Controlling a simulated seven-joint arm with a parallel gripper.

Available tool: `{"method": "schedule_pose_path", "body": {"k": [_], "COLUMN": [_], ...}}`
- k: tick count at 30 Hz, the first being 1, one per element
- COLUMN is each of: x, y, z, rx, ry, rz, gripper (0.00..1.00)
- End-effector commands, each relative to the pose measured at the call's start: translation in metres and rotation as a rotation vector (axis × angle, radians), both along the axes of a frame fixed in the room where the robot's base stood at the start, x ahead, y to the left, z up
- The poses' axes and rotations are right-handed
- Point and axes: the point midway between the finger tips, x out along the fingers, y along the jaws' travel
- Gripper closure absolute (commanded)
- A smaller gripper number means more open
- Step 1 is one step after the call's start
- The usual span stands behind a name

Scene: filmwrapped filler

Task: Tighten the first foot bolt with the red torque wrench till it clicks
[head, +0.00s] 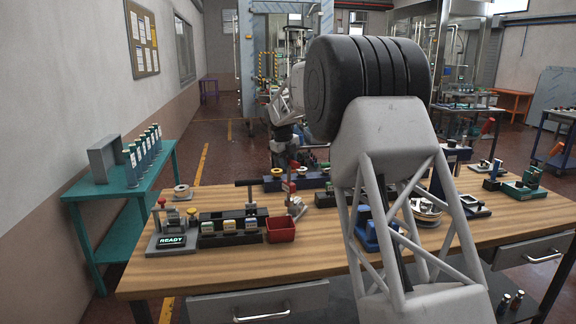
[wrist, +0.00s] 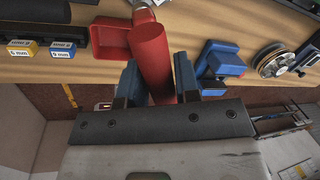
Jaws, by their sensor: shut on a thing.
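The red torque wrench shows in the wrist view as a thick red handle (wrist: 151,57) between the two blue fingers of my gripper (wrist: 156,82). My gripper is shut on that handle. In the head view my gripper (head: 286,145) is beyond my arm, above the workbench, with a bit of red just below it. The wrench's far end is hard to make out. I cannot tell the first foot bolt from the small parts on the bench, and I cannot see whether the wrench touches one.
A red bin (head: 281,229) stands at the wooden workbench's (head: 330,255) front middle, beside a black rack (head: 231,236) of labelled blocks. A device with a READY display (head: 172,240) is left of it. Blue fixtures and a spool (head: 427,213) stand right. A teal side table (head: 110,192) is at left.

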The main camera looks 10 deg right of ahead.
Motion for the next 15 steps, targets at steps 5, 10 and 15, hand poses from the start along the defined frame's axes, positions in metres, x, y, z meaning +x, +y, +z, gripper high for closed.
{"method": "schedule_pose_path", "body": {"k": [5,10,15], "x": [0.0000,0.0001,0.0002], "y": [-0.0001,0.0000,-0.0001], "z": [0.0010,0.0010,0.0011], "rx": [0.000,0.001,0.000], "ry": [-0.001,-0.001,-0.002], "rz": [0.000,0.003,0.053], "gripper": [1.00,1.00,1.00]}}
